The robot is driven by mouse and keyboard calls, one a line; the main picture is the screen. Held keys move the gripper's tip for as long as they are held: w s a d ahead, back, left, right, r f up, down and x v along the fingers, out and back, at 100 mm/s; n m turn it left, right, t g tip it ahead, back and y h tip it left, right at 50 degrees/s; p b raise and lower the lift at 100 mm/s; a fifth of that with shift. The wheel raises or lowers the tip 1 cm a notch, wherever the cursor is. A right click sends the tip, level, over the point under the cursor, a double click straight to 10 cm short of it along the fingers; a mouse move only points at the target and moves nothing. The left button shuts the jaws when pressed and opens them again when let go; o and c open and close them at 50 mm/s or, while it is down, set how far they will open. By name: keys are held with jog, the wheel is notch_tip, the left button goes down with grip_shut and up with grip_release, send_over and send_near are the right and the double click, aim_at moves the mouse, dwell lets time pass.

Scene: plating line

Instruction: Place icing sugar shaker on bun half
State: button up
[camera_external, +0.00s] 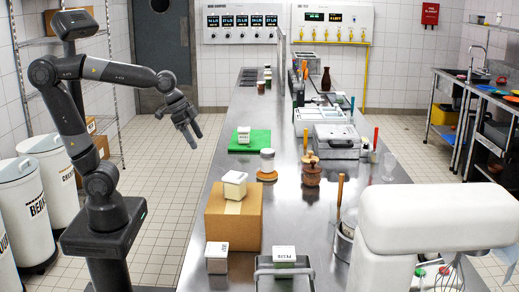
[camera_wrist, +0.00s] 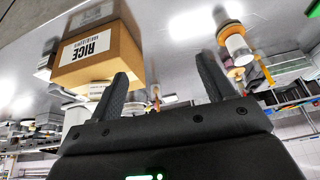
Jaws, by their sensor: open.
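A white cylinder with a clear or greyish body, which looks like the icing sugar shaker (camera_external: 267,159), stands upright on a flat round brown piece, which looks like the bun half (camera_external: 261,175). They are on the steel counter, right of the cardboard box. The wrist view, which is upside down, also shows the shaker (camera_wrist: 238,49) touching the bun half (camera_wrist: 229,26). My gripper (camera_external: 196,136) is open and empty, in the air left of the counter and apart from the shaker. Its two fingers show spread in the wrist view (camera_wrist: 162,86).
A cardboard box (camera_external: 232,220) labelled RICE in the wrist view carries a white-lidded container (camera_external: 234,187). A green mat (camera_external: 250,141) holds another container. Wooden pots (camera_external: 311,173) stand right of the shaker. A white mixer (camera_external: 430,225) fills the near right. Bare counter lies around the bun half.

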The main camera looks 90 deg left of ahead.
jog(key=s+d+f, duration=0.3)
jog(key=s+d, duration=0.1)
jog(key=s, duration=0.6)
jog(key=shift+s+f+n+t, duration=0.15)
jog(key=shift+s+n+t, duration=0.15)
dwell(0.6)
